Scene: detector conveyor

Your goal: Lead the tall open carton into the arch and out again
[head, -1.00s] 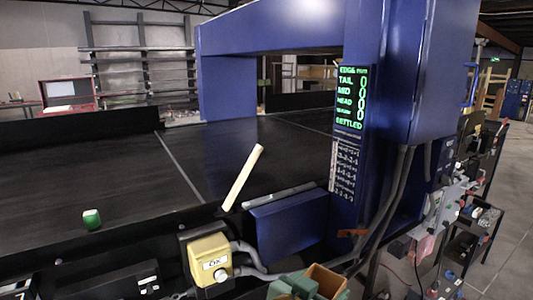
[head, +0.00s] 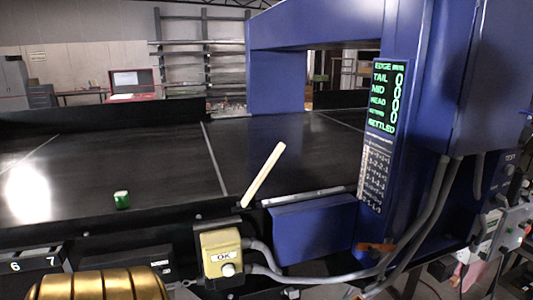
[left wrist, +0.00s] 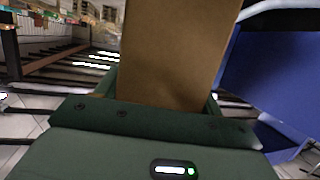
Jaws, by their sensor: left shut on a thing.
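The tall brown carton (left wrist: 172,48) fills the upper middle of the left wrist view. My green left gripper (left wrist: 163,93) is shut on its lower visible part, with a finger at each side. The carton's open top and its far end are out of frame. The blue arch (head: 275,80) spans the black conveyor belt (head: 100,165) in the head view, its near post (head: 405,120) at the right. Neither the carton nor my left gripper shows in the head view. My right gripper is in neither view.
A pale stick (head: 264,175) leans up at the belt's near edge, beside a yellow OK button box (head: 222,250). A small green and white object (head: 122,200) sits on the belt. Thick grey hoses (head: 425,215) run down the near post. The belt before the arch is mostly clear.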

